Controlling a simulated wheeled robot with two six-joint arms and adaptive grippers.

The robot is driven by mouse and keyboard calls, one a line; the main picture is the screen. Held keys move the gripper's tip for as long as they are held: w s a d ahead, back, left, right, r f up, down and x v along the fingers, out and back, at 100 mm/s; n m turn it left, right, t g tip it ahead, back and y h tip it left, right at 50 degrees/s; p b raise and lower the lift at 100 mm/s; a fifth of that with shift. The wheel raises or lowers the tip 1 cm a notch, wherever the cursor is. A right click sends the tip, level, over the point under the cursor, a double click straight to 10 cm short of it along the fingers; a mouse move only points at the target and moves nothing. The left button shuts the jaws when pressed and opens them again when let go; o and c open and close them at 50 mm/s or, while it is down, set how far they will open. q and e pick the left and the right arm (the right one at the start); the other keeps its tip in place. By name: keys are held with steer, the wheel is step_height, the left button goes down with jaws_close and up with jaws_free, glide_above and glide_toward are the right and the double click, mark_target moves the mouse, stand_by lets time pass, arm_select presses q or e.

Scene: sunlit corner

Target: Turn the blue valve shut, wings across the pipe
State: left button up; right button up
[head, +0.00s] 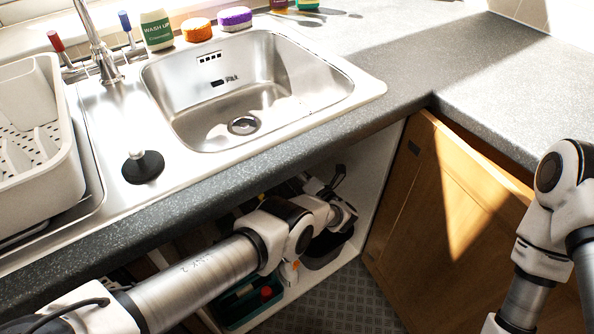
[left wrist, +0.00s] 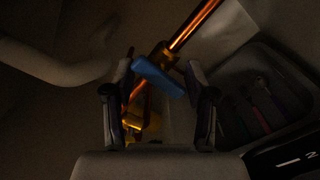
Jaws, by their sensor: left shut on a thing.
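The blue valve (left wrist: 160,79) is a small winged handle on a copper pipe (left wrist: 195,25) with brass fittings, in the dim left wrist view. The pipe runs from upper right to lower left. The wings slant down to the right, looking roughly square across the pipe. My left gripper (left wrist: 159,88) has a finger on each side of the wings and is shut on them. In the head view my left arm reaches into the cupboard under the sink, with the gripper (head: 328,190) partly under the counter edge; the valve is hidden there. My right gripper is out of view.
A pale curved pipe (left wrist: 50,62) lies left of the valve. A dark tray (left wrist: 265,100) with items is at right. In the head view, a teal caddy (head: 240,306) stands below my left arm, and an open wooden door (head: 455,225) is right of the cupboard.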

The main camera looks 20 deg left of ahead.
arm_select(q)
steer(key=shift+s+d+f, duration=0.1)
steer(key=shift+s+f, duration=0.05)
steer(key=shift+f, duration=0.1)
steer(key=o, duration=1.3)
steer(key=shift+d, duration=0.1)
steer(key=shift+r, duration=0.1)
